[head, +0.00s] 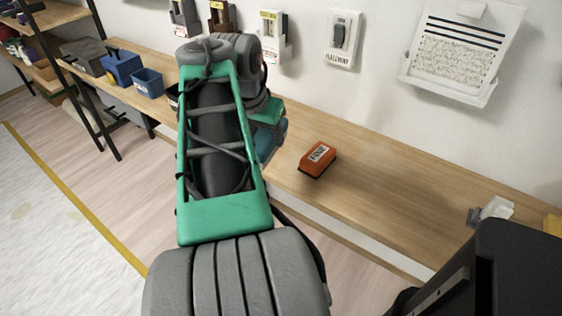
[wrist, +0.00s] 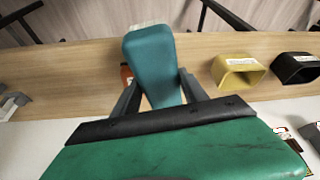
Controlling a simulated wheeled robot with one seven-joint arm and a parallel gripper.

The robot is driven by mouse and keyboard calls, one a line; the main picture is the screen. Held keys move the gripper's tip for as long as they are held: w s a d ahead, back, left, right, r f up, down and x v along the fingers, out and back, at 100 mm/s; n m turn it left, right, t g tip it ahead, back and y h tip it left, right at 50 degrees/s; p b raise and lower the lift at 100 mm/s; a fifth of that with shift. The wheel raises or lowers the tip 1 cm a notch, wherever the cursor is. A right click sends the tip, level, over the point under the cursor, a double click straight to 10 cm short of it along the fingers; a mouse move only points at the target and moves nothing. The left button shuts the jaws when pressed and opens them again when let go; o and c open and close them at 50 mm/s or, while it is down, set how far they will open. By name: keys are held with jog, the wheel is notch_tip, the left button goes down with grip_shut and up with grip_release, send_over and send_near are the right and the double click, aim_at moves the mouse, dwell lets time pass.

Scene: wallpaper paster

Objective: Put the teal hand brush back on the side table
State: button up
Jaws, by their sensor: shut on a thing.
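The teal hand brush (wrist: 152,65) is between the fingers of my gripper (wrist: 158,84) in the wrist view. My gripper is shut on it. Its broad teal back faces the camera, and a pale strip shows at its far end. In the head view, part of the brush (head: 272,141) shows beside my wrist, and my arm hides the rest. The long wooden side table (head: 385,190) runs along the wall, and the brush is over it. I cannot tell whether the brush touches the wood.
An orange block-like object (head: 317,160) lies on the table, right of my gripper. A yellow holder (wrist: 238,72) and a black holder (wrist: 297,67) stand beside the brush in the wrist view. Blue bins (head: 147,82) stand farther left. Bare wood lies right of the orange object.

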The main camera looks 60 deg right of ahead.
jog(key=s, duration=0.1)
jog(key=s+d+m, duration=0.1)
jog(key=shift+s+g, duration=0.3)
jog(key=shift+s, duration=0.05)
jog(key=w+d+f, duration=0.1)
jog(key=d+f, duration=0.2)
jog(key=d, duration=0.1)
jog(key=w+d+f, duration=0.2)
jog(key=d+f, duration=0.1)
jog(key=d, duration=0.1)
jog(key=w+d+f+b, duration=0.1)
jog(key=w+d+f, duration=0.1)
jog(key=d+f, duration=0.1)
jog(key=shift+d+f, duration=0.3)
jog(key=shift+d, duration=0.55)
jog(key=f, duration=0.2)
jog(key=shift+d+f, duration=0.2)
jog(key=shift+f, duration=0.45)
jog(key=o, duration=1.5)
jog(key=shift+o, duration=0.2)
